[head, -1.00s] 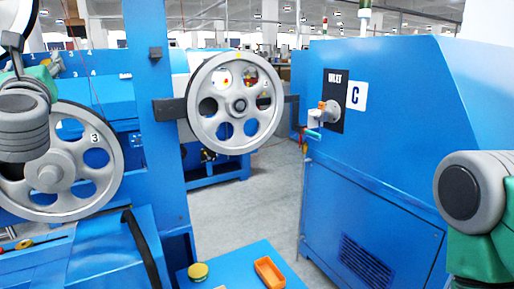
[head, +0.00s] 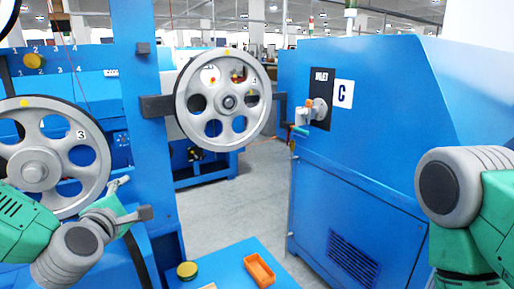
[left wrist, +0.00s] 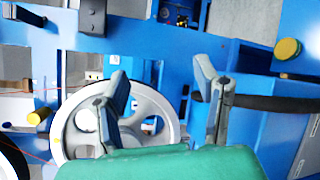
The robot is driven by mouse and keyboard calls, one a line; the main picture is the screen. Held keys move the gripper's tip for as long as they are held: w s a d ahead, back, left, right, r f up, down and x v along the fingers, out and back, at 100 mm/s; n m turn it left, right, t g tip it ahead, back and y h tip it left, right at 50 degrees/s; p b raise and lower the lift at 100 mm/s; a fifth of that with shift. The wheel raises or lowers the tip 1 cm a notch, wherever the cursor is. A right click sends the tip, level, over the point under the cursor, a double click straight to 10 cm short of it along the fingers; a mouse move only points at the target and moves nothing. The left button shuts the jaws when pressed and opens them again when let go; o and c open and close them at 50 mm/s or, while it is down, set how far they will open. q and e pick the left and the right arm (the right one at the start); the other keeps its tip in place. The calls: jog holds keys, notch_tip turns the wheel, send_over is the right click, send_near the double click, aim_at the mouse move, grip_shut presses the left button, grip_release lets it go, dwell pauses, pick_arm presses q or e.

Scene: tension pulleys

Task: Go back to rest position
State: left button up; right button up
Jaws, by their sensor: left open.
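My left gripper (head: 133,198) is open and empty at the lower left of the head view, in front of the blue post. Its two fingers stand apart in the left wrist view (left wrist: 163,85), with nothing between them. A grey spoked pulley wheel marked 3 (head: 36,170) is just left of the gripper. A grey wheel, partly hidden by a finger, is behind the fingers in the left wrist view (left wrist: 165,108). A second pulley wheel marked 4 (head: 229,100) is on the post's arm, farther right. My right arm shows at the right edge; its gripper is out of view.
A blue table (head: 222,267) at the bottom centre bears a yellow round lid (head: 187,270) and an orange tray (head: 259,270). Grey floor (head: 262,200) is clear between cabinet and post.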

pick_arm(q)
jog(key=s+d+f+m+g+h, duration=0.15)
jog(key=s+f+m, duration=0.25)
jog(key=f, duration=0.4)
jog(key=s+d+f+m+g, duration=0.25)
jog(key=s+f+m, duration=0.2)
jog(key=f, duration=0.25)
jog(key=s+d+f+m+g+h, duration=0.1)
jog(key=s+f+m+g, duration=0.2)
jog(key=s+f, duration=0.35)
jog(key=s+a+f+m+g+y, duration=0.1)
jog(key=s+f+m+g, duration=0.3)
jog(key=s, duration=0.7)
jog(key=s+a+f+m+g+b, duration=0.1)
jog(key=s+a+f+m+g, duration=0.3)
jog(key=s+f+m, duration=0.4)
jog(key=s+f, duration=0.3)
jog(key=shift+a+g+y, duration=0.2)
jog(key=shift+g+y, duration=0.15)
jog(key=shift+g, duration=0.05)
jog(key=shift+d+r+m, duration=0.1)
jog(key=shift+d+m, duration=0.15)
jog(key=shift+w+a, duration=0.1)
jog(key=shift+c, duration=0.4)
